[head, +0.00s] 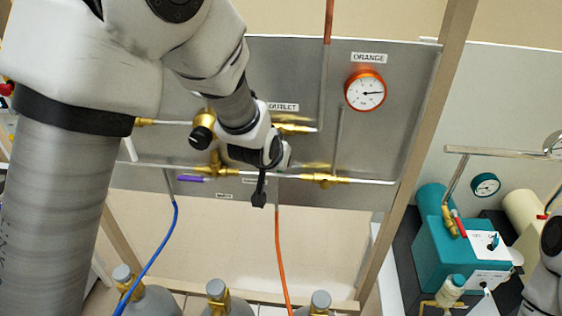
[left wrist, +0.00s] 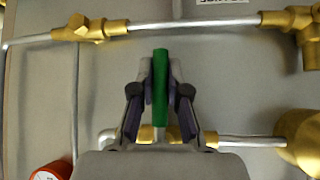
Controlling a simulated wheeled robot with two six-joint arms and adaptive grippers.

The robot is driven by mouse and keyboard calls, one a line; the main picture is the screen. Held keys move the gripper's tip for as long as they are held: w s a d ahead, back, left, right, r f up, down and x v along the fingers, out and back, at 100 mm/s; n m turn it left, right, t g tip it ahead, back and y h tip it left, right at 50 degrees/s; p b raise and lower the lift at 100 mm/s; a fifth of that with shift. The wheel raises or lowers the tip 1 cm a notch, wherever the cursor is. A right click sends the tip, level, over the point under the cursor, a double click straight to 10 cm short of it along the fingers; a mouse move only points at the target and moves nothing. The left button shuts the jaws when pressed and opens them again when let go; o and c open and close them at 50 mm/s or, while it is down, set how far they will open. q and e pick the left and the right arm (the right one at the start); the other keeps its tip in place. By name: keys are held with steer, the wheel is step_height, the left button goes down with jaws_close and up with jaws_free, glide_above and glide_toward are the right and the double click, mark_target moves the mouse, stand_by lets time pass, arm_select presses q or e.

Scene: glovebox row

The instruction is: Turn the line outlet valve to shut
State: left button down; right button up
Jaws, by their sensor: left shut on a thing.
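The line outlet valve shows in the left wrist view as a brass body (left wrist: 150,134) low in the picture, with a green lever (left wrist: 160,92) standing up from it. The lever points nearly straight across the horizontal pipe. My left gripper (left wrist: 160,88) is shut on this green lever, one finger on each side. In the head view my left gripper (head: 270,153) is against the panel just below the OUTLET label (head: 283,106) and hides the lever there. Part of the brass valve (head: 292,128) shows beside it. My right gripper is not in view.
The grey panel (head: 385,150) carries a lower pipe with brass fittings (head: 325,180) and a purple lever (head: 190,178). A brass regulator (head: 203,128) is left of my gripper. An orange gauge (head: 365,90) is at upper right. Blue and orange hoses hang below, over gas cylinders (head: 217,300).

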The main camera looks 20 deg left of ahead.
arm_select(q)
steer(key=shift+s+f, duration=0.1)
steer(key=shift+f, duration=0.05)
steer(key=c, duration=1.2)
jaws_free()
steer(key=shift+o, duration=0.2)
steer(key=shift+a, duration=0.1)
steer(key=v, duration=0.7)
steer(key=shift+s+r, duration=0.15)
steer(key=shift+r, duration=0.15)
